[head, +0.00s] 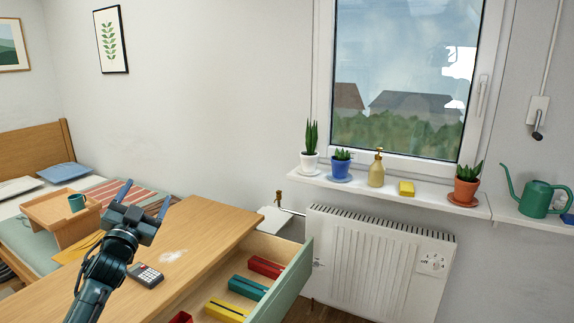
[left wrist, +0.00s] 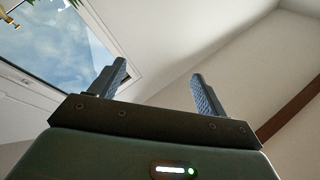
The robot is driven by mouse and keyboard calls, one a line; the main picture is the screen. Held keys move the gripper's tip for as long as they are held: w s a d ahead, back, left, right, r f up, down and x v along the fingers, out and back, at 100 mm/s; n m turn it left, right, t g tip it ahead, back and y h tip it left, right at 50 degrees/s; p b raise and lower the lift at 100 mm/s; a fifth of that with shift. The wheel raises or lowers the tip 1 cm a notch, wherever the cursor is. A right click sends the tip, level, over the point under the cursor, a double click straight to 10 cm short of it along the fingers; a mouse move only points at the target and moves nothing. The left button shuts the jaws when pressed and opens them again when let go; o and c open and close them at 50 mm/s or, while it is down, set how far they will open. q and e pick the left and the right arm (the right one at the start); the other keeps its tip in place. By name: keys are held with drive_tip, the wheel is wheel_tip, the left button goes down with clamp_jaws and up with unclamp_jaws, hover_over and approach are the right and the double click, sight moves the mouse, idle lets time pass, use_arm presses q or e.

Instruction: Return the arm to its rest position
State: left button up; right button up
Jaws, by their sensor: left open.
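My left gripper (head: 143,199) is raised above the wooden desk (head: 205,226), with its fingers pointing upward. The fingers stand apart and hold nothing. In the left wrist view the two fingers of the gripper (left wrist: 153,88) point up towards the ceiling and the window, with empty space between them. The drawer (head: 294,283) of the desk is open at the right. My right gripper is in neither view.
Red, teal and yellow boxes lie in the drawer. A radiator (head: 375,265) stands beyond it under the sill. A wooden tray (head: 62,216) with a teal mug (head: 77,203) is on the bed.

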use_arm(q)
wheel_tip(320, 180, down, 7)
drive_tip(key=w+a+n+g+y, duration=0.1)
drive_tip(key=a+n+g+y, duration=0.2)
drive_tip(key=n+g, duration=0.15)
drive_tip(key=s+d+f+m+g+h, duration=0.1)
drive_tip(key=s+d+f, duration=0.45)
drive_tip(key=f, duration=0.25)
drive_tip(key=s+d+f+m+g+h, duration=0.1)
drive_tip(key=s+d+f+g+h, duration=0.1)
drive_tip(key=s+d+f, duration=0.35)
drive_tip(key=s+d+f+g+h, duration=0.1)
drive_tip(key=s+d+f, duration=0.2)
drive_tip(key=s, duration=0.6)
drive_tip(key=s+d+f+n+g, duration=0.1)
drive_tip(key=s+d+f, duration=0.3)
drive_tip(key=s, duration=0.6)
drive_tip(key=s+d+f+g+h, duration=0.1)
drive_tip(key=s+d+f, duration=0.2)
drive_tip(key=s+f, duration=0.3)
drive_tip(key=s, duration=0.3)
drive_tip(key=shift+s+d+f+g+h, duration=0.15)
drive_tip(key=shift+s+d+g+h, duration=0.1)
drive_tip(key=shift+s+g+h, duration=0.1)
